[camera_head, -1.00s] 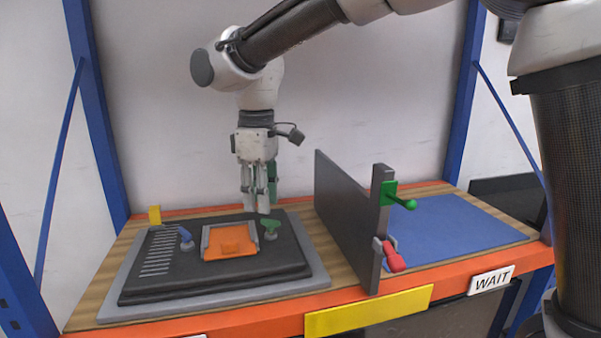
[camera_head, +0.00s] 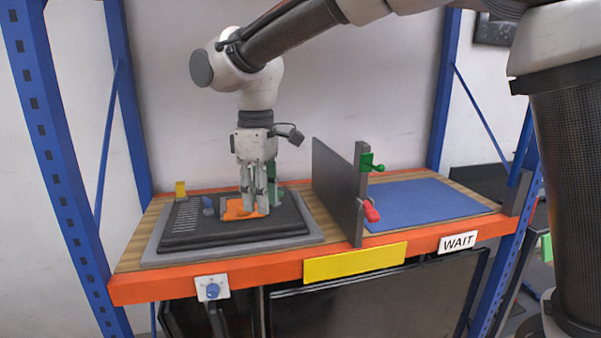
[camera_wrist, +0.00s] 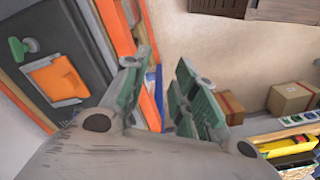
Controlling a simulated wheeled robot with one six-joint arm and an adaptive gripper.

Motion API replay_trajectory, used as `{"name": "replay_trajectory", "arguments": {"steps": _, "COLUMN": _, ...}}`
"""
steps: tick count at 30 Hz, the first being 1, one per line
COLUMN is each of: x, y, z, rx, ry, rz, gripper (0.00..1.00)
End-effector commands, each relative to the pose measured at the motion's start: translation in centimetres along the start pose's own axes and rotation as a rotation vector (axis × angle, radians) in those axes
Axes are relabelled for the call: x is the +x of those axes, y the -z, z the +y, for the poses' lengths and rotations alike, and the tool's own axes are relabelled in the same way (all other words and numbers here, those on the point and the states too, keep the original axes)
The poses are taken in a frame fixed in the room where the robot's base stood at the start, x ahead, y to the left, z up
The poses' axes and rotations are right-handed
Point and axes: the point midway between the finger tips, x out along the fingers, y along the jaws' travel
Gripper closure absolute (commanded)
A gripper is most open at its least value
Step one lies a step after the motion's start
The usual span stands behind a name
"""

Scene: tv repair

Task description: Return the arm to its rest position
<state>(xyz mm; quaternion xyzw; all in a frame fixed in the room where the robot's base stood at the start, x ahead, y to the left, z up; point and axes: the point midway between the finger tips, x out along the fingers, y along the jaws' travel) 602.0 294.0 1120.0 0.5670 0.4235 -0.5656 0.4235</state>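My arm reaches across the upper middle of the head view with its elbow raised. My gripper (camera_head: 255,212) points down and overlaps the orange piece (camera_head: 233,211) on the black TV panel (camera_head: 188,236) in that view. In the wrist view my gripper (camera_wrist: 157,70) has its green-padded fingers apart with nothing between them. There the orange piece (camera_wrist: 60,80) and a green knob (camera_wrist: 20,48) lie off to the left, clear of the fingers. The gripper's height over the floor or bench is hard to tell.
A dark upright divider (camera_head: 335,185) carries a green handle (camera_head: 372,163) and a red handle (camera_head: 371,211). A blue mat (camera_head: 425,203) lies bare to its right. Blue posts (camera_head: 60,160) frame the bench. Cardboard boxes (camera_wrist: 290,98) and a shelf (camera_wrist: 290,145) show in the wrist view.

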Motion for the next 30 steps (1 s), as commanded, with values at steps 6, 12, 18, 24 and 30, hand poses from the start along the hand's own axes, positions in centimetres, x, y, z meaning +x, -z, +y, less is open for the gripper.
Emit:
{"name": "replay_trajectory", "arguments": {"steps": 6, "x": 2.2, "y": -1.1, "z": -0.4, "rx": 0.087, "ry": 0.004, "rz": -0.013, "gripper": 0.72}}
{"name": "replay_trajectory", "arguments": {"steps": 12, "x": 3.0, "y": -4.9, "z": -0.4, "rx": 0.173, "ry": 0.005, "rz": -0.018, "gripper": 0.72}}
{"name": "replay_trajectory", "arguments": {"steps": 18, "x": 2.5, "y": -11.3, "z": 1.1, "rx": 0.323, "ry": -0.001, "rz": 0.006, "gripper": 0.72}}
{"name": "replay_trajectory", "arguments": {"steps": 24, "x": 1.8, "y": -20.2, "z": 2.7, "rx": 0.53, "ry": -0.018, "rz": 0.057, "gripper": 0.72}}
{"name": "replay_trajectory", "arguments": {"steps": 30, "x": 1.5, "y": -33.5, "z": 2.1, "rx": 0.853, "ry": -0.07, "rz": 0.155, "gripper": 0.72}}
